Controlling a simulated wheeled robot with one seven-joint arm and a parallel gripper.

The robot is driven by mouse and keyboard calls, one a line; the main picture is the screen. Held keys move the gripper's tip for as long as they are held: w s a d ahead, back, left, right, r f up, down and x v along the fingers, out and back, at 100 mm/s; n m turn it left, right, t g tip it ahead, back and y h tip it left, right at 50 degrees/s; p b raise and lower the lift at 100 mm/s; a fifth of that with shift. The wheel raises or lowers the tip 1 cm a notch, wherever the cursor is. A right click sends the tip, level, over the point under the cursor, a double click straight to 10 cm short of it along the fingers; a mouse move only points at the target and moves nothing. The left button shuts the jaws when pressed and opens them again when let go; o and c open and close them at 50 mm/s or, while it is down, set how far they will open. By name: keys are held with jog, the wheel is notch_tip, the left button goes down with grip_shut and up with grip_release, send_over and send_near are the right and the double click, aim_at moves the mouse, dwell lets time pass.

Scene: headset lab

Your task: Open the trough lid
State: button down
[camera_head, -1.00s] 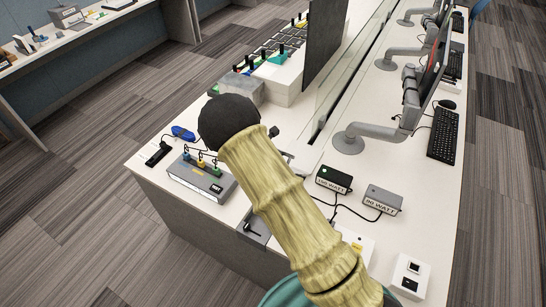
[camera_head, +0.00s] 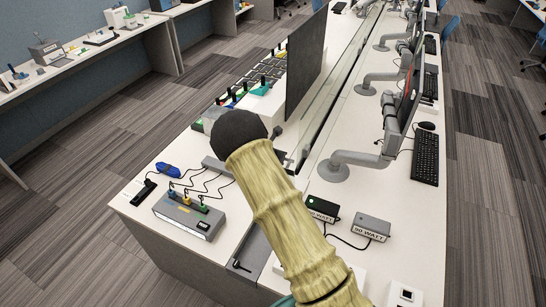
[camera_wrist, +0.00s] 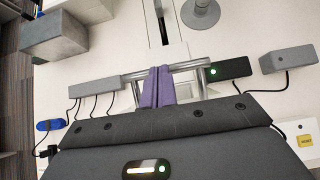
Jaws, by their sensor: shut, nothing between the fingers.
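A grey strip (camera_head: 259,246) with a small black lever (camera_head: 238,265) lies at the worktop's near end, partly hidden by my arm. I cannot tell which piece is the lid. My gripper (camera_wrist: 158,82) has its purple fingers together and empty, over the worktop short of the slot. In the head view my arm hides most of it.
A grey box with coloured plugs (camera_head: 189,214) and a blue item (camera_head: 167,170) stand left. Two power boxes (camera_head: 322,208) (camera_head: 371,227) stand right, with cables. A dark upright panel (camera_head: 306,63) and a monitor arm (camera_head: 340,166) rise nearby. A concrete-like block (camera_wrist: 54,37) is left.

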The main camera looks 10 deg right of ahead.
jog(key=shift+a+r, duration=0.1)
jog(key=s+r+p, duration=0.1)
jog(key=r, duration=0.1)
jog(key=s+a+r+p, duration=0.1)
jog(key=r+p, duration=0.1)
jog(key=r, duration=0.1)
jog(key=s+a+r+p, duration=0.1)
jog(key=r+p, duration=0.1)
jog(key=r, duration=0.1)
jog(key=shift+s+a+r+p, duration=0.2)
jog(key=shift+s+r+p, duration=0.15)
jog(key=shift+r, duration=0.05)
